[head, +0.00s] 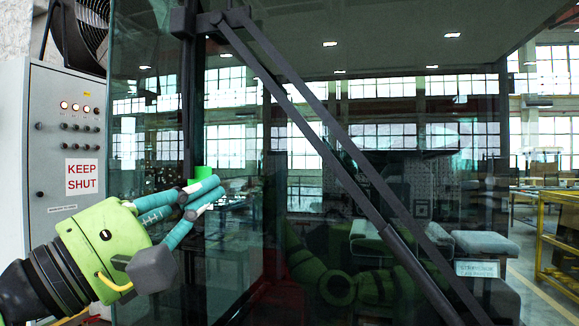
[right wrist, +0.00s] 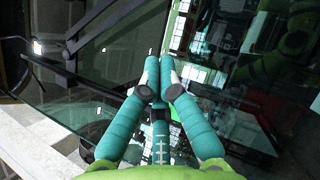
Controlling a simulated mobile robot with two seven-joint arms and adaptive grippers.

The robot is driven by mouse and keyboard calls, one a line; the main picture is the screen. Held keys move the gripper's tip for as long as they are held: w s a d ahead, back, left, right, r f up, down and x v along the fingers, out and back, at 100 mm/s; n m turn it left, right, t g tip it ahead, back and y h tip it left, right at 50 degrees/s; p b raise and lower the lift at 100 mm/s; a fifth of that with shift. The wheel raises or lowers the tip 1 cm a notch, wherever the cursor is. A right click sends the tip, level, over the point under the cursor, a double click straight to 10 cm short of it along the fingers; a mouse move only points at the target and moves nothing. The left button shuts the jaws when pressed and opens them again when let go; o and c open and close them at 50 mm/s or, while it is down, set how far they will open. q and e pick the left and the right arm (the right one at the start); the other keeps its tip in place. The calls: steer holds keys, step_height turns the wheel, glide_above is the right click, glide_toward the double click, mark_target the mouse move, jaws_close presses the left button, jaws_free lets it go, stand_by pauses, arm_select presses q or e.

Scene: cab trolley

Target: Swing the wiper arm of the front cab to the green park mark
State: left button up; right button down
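The front cab's dark wiper arm (head: 335,165), two long bars side by side, runs slantwise from a pivot at the upper left down to the lower right across the glass. The green park mark (head: 203,173) is a small bright block on the left of the windscreen, by the dark post.
A grey control cabinet (head: 45,130) with a KEEP SHUT sign and a fan (head: 80,35) stand at the left. The cab glass (head: 230,265) mirrors my green arm. A yellow rail (head: 556,235) is at the far right. A small sign (head: 477,269) shows at the lower right.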

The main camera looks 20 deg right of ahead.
steer(key=shift+g+y, duration=0.3)
steer(key=p+x, duration=0.2)
steer(key=x, duration=0.2)
steer(key=s+p+x, duration=0.1)
steer(key=x, duration=0.3)
steer(key=s+d+p+x, duration=0.1)
steer(key=p+x, duration=0.1)
steer(key=x, duration=0.1)
steer(key=shift+w+d+p, duration=0.15)
steer(key=shift+d+p, duration=0.15)
steer(key=shift+d, duration=0.1)
steer(key=shift+d+r, duration=0.2)
steer(key=shift+f, duration=0.1)
